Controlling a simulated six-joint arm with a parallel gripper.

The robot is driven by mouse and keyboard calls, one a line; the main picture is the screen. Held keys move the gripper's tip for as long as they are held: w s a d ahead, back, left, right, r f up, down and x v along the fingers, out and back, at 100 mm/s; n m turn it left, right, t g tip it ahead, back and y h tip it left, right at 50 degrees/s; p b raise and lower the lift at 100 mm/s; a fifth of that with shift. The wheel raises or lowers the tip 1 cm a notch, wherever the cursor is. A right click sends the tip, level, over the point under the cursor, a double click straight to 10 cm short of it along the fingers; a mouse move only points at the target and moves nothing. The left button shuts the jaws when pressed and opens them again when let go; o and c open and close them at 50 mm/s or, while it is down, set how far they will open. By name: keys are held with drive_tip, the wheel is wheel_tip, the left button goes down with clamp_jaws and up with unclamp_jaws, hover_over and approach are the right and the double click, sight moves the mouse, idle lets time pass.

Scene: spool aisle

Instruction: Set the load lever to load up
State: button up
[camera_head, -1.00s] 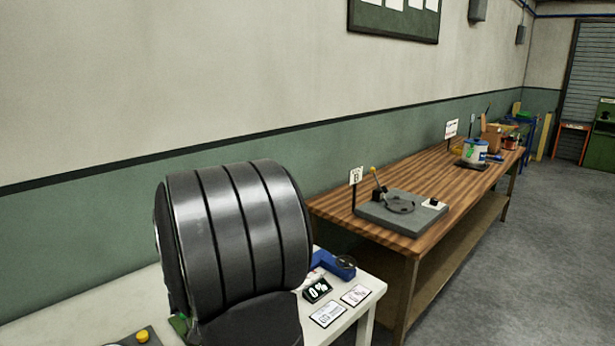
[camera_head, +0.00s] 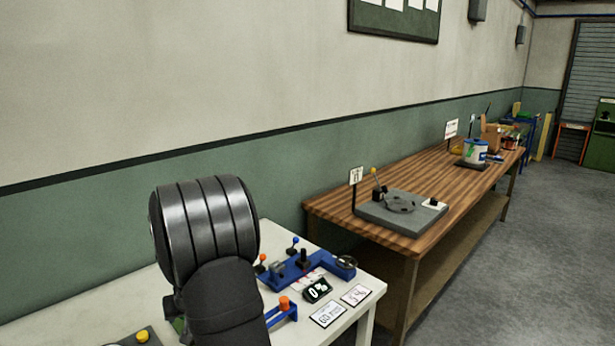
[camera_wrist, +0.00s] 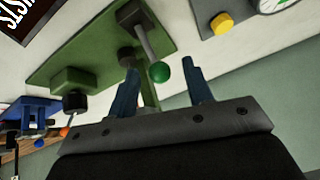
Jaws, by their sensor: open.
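A lever with a grey rod and a green ball knob (camera_wrist: 159,72) stands on a green base plate (camera_wrist: 90,45) in the wrist view. No label names it, so I cannot tell whether it is the load lever. My gripper (camera_wrist: 161,72) is open, and the knob appears between its two blue-grey fingertips. No grip on the knob shows; how deep it sits between the fingers is unclear. In the head view my dark arm hides the gripper and most of the green device.
On the white table (camera_head: 290,335), a blue fixture (camera_head: 290,275) carries blue- and orange-knobbed levers. Nearby are a 0% display (camera_head: 318,290), two cards and a yellow button (camera_head: 142,336). A wooden bench (camera_head: 425,180) with a grey lever plate (camera_head: 400,212) stands to the right.

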drive_tip(key=shift+w, duration=0.15)
drive_tip(key=shift+w+a+g+h, duration=0.35)
drive_tip(key=shift+w+g+h, duration=0.1)
drive_tip(key=shift+g+h, duration=0.2)
drive_tip(key=v, duration=0.9)
drive_tip(key=shift+s+r, duration=0.1)
drive_tip(key=shift+s, duration=0.05)
drive_tip(key=shift+c, duration=0.5)
drive_tip(key=shift+c, duration=1)
wheel_tip(320, 180, up, 7)
drive_tip(key=s+d+n, duration=0.2)
drive_tip(key=n, duration=0.4)
drive_tip(key=x, duration=1.7)
drive_tip(key=shift+d, duration=0.15)
clamp_jaws()
